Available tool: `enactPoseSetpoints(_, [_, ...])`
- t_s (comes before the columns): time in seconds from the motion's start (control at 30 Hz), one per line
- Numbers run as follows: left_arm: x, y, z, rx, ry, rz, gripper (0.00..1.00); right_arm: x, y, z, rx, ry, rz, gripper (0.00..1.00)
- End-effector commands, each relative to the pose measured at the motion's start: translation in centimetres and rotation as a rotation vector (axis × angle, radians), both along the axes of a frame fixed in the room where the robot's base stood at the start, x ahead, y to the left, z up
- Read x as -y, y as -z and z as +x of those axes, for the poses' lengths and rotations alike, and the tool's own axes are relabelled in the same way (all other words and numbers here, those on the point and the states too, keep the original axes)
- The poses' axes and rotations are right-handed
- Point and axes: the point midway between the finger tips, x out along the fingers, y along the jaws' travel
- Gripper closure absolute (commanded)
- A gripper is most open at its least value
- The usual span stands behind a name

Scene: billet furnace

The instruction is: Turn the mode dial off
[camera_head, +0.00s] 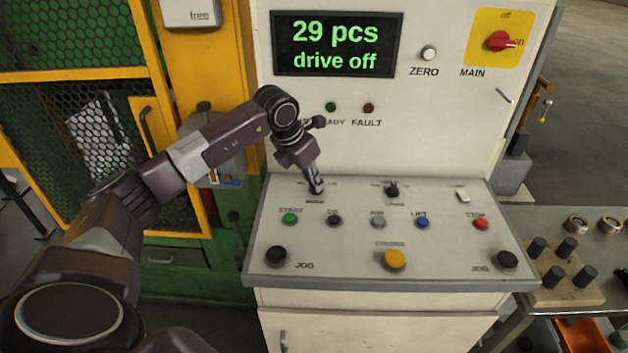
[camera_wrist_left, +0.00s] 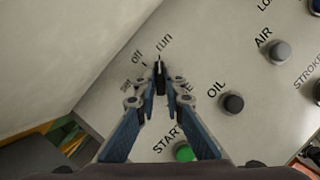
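The mode dial (camera_wrist_left: 160,79) is a small black knob on the sloped grey console, with the labels "set", "off" and "run" around its far side. Its upper end points up toward "run", to the right of "off". My left gripper (camera_wrist_left: 161,82) reaches down over the dial, with its two blue fingers closed in on both sides of it. In the head view my left gripper (camera_head: 316,188) is at the upper left of the console and hides most of the dial. My right gripper is in neither view.
The console (camera_head: 350,247) holds a green START button (camera_head: 290,218), an OIL button (camera_wrist_left: 232,102), a second black selector (camera_head: 392,191) and a red STOP button (camera_head: 481,223). The display (camera_head: 337,45) above reads "29 pcs, drive off". The red MAIN switch (camera_head: 498,41) is at upper right.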

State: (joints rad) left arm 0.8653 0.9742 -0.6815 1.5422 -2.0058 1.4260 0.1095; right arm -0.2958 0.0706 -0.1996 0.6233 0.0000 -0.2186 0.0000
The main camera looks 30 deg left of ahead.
Motion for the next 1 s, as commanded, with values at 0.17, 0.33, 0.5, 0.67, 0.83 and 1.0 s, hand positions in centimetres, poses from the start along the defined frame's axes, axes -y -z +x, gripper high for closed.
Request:
enactPoseSetpoints(0.17, [-0.1, 0.0, 0.0, 0.001, -0.001, 0.002, 1.0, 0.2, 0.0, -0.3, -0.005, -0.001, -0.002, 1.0])
enactPoseSetpoints(0.33, [-0.1, -0.1, 0.0, 0.001, -0.007, 0.001, 1.0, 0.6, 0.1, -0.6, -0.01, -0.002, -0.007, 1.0])
enactPoseSetpoints(0.5, [0.0, -0.1, 0.0, 0.002, -0.049, 0.001, 1.0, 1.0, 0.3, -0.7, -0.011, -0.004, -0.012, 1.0])
enactPoseSetpoints(0.67, [0.1, -0.1, 0.1, 0.004, -0.138, 0.001, 1.0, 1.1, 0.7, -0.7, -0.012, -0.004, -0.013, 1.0])
enactPoseSetpoints(0.83, [0.3, 0.0, 0.1, 0.005, -0.274, 0.0, 1.0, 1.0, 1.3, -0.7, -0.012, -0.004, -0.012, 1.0])
enactPoseSetpoints(1.0, [0.4, -0.1, 0.1, 0.006, -0.42, 0.002, 1.0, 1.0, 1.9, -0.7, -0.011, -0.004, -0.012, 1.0])
